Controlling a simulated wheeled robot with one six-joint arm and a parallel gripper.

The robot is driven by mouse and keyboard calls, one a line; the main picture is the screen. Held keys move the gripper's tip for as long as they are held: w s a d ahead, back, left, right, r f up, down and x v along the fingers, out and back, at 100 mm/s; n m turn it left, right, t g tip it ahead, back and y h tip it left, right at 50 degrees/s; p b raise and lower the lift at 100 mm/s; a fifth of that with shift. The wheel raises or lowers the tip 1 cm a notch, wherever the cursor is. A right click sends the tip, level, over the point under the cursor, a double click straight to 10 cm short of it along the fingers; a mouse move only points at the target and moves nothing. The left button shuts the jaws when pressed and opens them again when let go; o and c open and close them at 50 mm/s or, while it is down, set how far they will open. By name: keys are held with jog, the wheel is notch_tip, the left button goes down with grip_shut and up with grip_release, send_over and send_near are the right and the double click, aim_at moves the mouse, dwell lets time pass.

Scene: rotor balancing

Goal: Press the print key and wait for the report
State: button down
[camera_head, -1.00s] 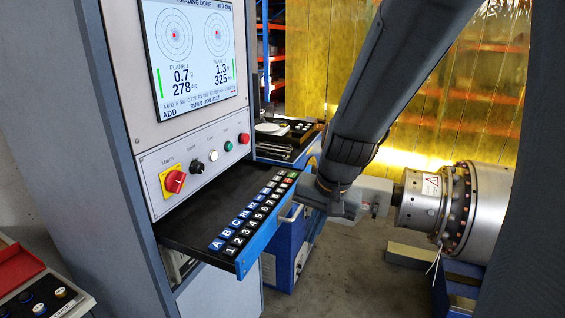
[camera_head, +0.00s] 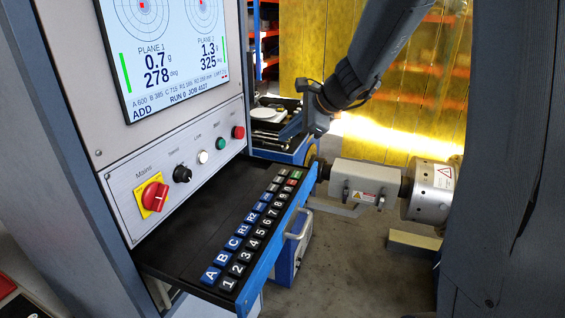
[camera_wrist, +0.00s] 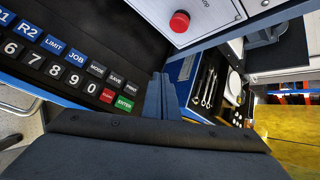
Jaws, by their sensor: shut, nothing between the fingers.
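The print key (camera_wrist: 131,88) is a dark key at the end of the upper key row in the wrist view, above the green ENTER key. In the head view the print key (camera_head: 285,171) is small, at the far end of the keypad drawer (camera_head: 190,228). My gripper (camera_head: 316,126) is shut and empty, above and beyond that far end. In the wrist view my closed fingers (camera_wrist: 161,92) appear just right of the print key; I cannot tell their height, and no contact shows. The screen (camera_head: 168,50) reads 0.7 g at 278 deg and 1.3 g at 325 deg. No report is visible.
The switch panel (camera_head: 180,172) with a red mains knob (camera_head: 153,197) and a red button (camera_head: 238,132) stands above the drawer. Behind is a bench with tools (camera_head: 275,125). The metal rotor (camera_head: 428,192) lies to the right.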

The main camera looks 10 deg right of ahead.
jog(key=shift+w+d+f, duration=0.1)
jog(key=shift+w+d, duration=0.05)
dwell(0.3)
jog(key=b, duration=0.6)
send_over(287, 173)
notch_tip(287, 173, down, 7)
jog(key=shift+d+f, duration=0.1)
jog(key=shift+f+b, duration=0.7)
jog(key=shift+b, duration=0.15)
jog(key=shift+f, duration=0.1)
dwell(0.9)
jog(key=shift+f+b, duration=0.3)
jog(key=shift+b, duration=0.15)
